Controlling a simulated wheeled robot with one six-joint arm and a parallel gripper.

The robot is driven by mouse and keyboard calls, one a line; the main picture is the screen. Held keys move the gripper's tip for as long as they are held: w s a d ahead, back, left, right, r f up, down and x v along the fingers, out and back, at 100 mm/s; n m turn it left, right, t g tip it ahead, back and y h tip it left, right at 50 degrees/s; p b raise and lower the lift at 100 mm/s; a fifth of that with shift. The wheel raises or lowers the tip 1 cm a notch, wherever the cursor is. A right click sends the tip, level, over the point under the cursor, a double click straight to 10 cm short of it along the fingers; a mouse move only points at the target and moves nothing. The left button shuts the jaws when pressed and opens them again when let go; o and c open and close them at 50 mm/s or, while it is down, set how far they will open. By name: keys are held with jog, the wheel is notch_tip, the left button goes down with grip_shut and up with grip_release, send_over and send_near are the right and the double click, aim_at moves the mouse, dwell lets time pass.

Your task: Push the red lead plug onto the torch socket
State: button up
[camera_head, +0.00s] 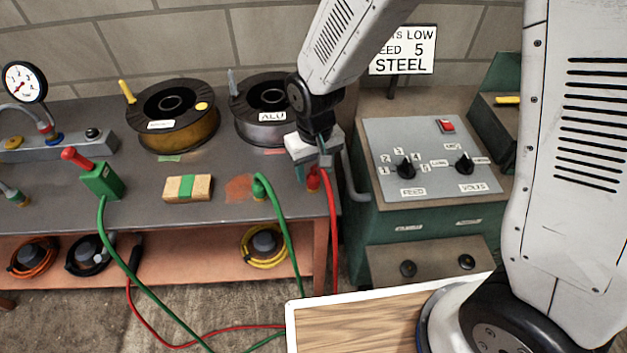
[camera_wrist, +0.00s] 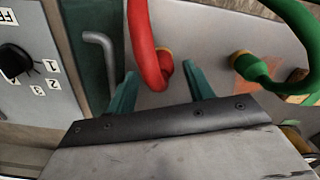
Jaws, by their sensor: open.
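The red lead plug (camera_wrist: 165,62) is on the red lead (camera_wrist: 143,40) and shows between my gripper's two teal fingers in the wrist view. My gripper (camera_wrist: 162,82) is open, with a finger on either side of the plug; I cannot tell whether they touch it. An orange-brown ring shows at the plug's end, perhaps a socket; how far the plug sits on it is hidden. In the head view my gripper (camera_head: 322,158) is over the bench's right end, with the red plug (camera_head: 313,179) just below it and the red lead (camera_head: 333,210) hanging down.
A green plug (camera_head: 259,187) with a green lead stands left of my gripper. A green machine with a knob panel (camera_head: 430,160) stands close on the right.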

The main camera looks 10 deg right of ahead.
aim_at(314, 173)
notch_tip(314, 173, down, 3)
jog(key=shift+a+f, duration=0.1)
dwell(0.3)
jog(key=c, duration=1)
